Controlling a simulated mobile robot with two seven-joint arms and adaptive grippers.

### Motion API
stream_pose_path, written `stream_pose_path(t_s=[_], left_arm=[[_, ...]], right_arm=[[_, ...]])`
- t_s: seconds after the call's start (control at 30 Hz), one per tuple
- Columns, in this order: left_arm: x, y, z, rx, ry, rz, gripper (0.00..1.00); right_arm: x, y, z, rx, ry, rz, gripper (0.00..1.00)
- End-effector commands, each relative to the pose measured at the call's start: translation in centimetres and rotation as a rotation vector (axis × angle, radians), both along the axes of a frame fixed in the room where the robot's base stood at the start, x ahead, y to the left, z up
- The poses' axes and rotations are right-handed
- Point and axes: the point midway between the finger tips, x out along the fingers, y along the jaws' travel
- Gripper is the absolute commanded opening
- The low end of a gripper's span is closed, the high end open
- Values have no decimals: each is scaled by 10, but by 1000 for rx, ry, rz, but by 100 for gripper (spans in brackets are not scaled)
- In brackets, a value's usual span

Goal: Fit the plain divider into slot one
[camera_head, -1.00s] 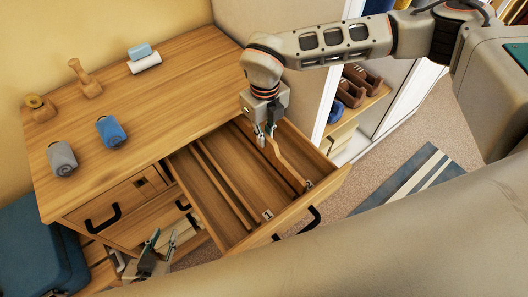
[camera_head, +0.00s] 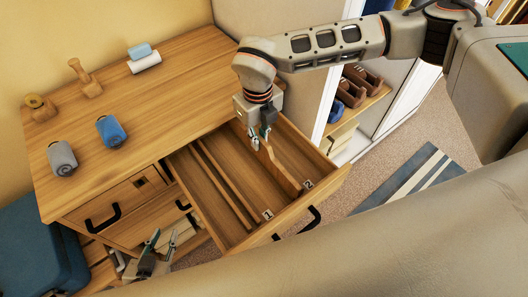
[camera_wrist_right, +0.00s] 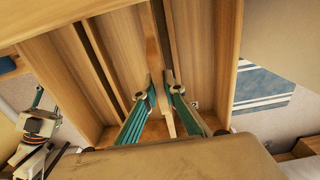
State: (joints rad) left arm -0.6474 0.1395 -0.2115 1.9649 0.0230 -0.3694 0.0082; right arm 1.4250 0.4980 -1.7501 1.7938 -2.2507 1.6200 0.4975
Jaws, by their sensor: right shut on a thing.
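The plain divider (camera_head: 284,170) is a thin wooden board. My right gripper (camera_head: 262,138) is shut on its far end and holds it lengthwise over the open drawer (camera_head: 322,190). In the right wrist view, the divider (camera_wrist_right: 153,40) runs between the two teal fingers (camera_wrist_right: 160,84), left of a dark groove. A label 1 (camera_head: 267,214) and a label 2 (camera_head: 308,184) mark the drawer's front. The divider's near end is just left of label 2; its lower edge's height above the floor is unclear. My left gripper (camera_head: 158,244) is open and empty, below and left of the drawer.
The wooden dresser top (camera_head: 165,115) holds a grey roll (camera_head: 62,158), a blue roll (camera_head: 111,131), a wooden stamp-like piece (camera_head: 87,82) and other small items. The drawer's left part, around two thin parallel lines, is free of loose things. A shelf (camera_head: 362,105) stands behind right.

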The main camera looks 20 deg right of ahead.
Motion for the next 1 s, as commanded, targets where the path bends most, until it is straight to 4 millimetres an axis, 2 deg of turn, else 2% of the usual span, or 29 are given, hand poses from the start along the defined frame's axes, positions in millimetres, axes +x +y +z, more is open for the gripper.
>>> stream_pose_path(t_s=[1.0], left_arm=[[-1, 0, -5, -1, 2, 0, 28]], right_arm=[[-16, 44, 0, 0, -1, 1, 0]])
